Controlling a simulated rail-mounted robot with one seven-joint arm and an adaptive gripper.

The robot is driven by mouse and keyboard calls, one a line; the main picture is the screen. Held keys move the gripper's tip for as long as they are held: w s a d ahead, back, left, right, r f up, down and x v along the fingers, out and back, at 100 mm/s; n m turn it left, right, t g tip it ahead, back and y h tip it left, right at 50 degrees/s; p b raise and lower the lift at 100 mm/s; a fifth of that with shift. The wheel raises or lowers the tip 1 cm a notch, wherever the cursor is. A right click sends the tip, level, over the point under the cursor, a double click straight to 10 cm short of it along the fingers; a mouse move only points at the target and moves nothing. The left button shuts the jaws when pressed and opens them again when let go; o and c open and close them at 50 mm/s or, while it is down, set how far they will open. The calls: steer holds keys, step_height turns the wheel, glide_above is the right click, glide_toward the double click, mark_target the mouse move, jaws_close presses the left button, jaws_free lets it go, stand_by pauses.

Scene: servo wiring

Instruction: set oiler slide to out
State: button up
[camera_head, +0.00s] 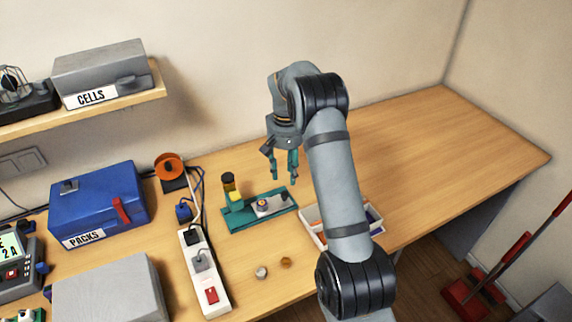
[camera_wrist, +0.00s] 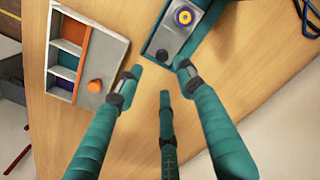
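The oiler appears to be the teal-based unit (camera_head: 235,220) on the table, with an upright dark-capped yellow bottle (camera_head: 230,187) at its left and a grey plate (camera_head: 275,205) carrying a round knob. In the wrist view its grey plate (camera_wrist: 168,36) and the yellow-and-blue knob (camera_wrist: 184,16) show at the top edge; the rest is cut off. I cannot tell the slide's position. My gripper (camera_head: 282,178) hangs fingers-down above the table, by the unit's right end. In the wrist view my gripper (camera_wrist: 160,80) has its three teal fingers spread, with nothing between them.
A divided tray (camera_wrist: 109,52) lies just right of the unit in the head view, partly behind my arm. A power strip (camera_head: 205,275) with cables and an orange spool (camera_head: 170,167) stand left. Two small round pieces lie in front. The table's right side is clear.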

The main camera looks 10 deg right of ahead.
steer(key=shift+r, duration=1.55)
